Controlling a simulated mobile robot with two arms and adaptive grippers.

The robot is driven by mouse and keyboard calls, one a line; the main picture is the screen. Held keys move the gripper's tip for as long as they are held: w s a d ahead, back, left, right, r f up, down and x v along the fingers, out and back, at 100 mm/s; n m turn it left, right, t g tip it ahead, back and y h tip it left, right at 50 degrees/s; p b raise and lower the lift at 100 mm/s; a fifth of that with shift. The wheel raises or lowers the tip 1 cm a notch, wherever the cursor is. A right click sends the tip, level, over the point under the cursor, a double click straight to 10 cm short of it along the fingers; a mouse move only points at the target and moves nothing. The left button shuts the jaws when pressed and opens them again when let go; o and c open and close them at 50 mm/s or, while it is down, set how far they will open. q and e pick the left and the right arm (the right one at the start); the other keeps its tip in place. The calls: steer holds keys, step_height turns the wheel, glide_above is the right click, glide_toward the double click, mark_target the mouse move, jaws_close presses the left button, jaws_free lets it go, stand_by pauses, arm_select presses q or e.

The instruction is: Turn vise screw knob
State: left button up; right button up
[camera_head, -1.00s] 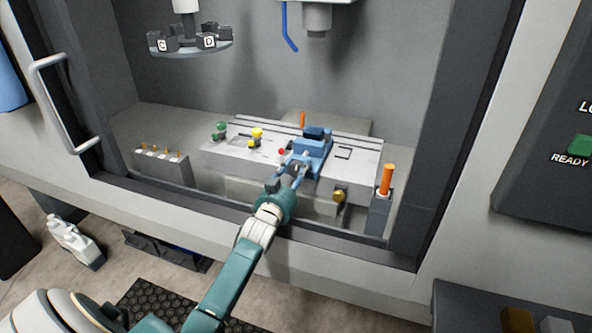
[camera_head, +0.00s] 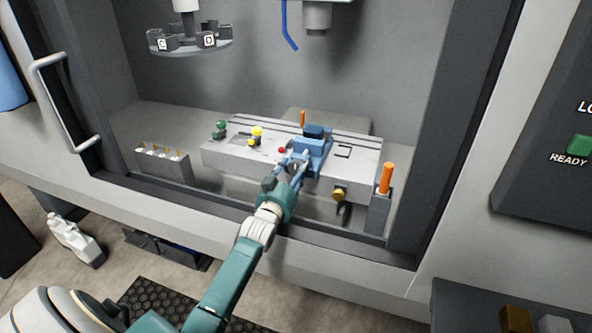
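The blue vise (camera_head: 316,142) stands on the pale slotted table (camera_head: 232,161) inside the machine enclosure. My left gripper (camera_head: 293,160) reaches in through the opening and is at the vise's front left side. Its fingers look spread apart, one on each side of the vise's front end. The screw knob cannot be made out; the gripper hides that end of the vise. I cannot tell whether the fingers touch it. My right gripper is not in view.
A red button-like part (camera_head: 282,150), a yellow knob (camera_head: 256,133) and a green knob (camera_head: 219,128) are left of the vise. An orange-topped post (camera_head: 386,180) and a brass knob (camera_head: 339,193) are at right. A spindle (camera_head: 317,17) hangs above. The enclosure's front sill (camera_head: 240,208) lies under my arm.

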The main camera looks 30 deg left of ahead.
arm_select(q)
steer(key=shift+s, duration=0.1)
steer(key=shift+s+d+f, duration=0.1)
steer(key=shift+s, duration=0.2)
steer(key=v, duration=1.1)
steer(key=shift+s, duration=0.1)
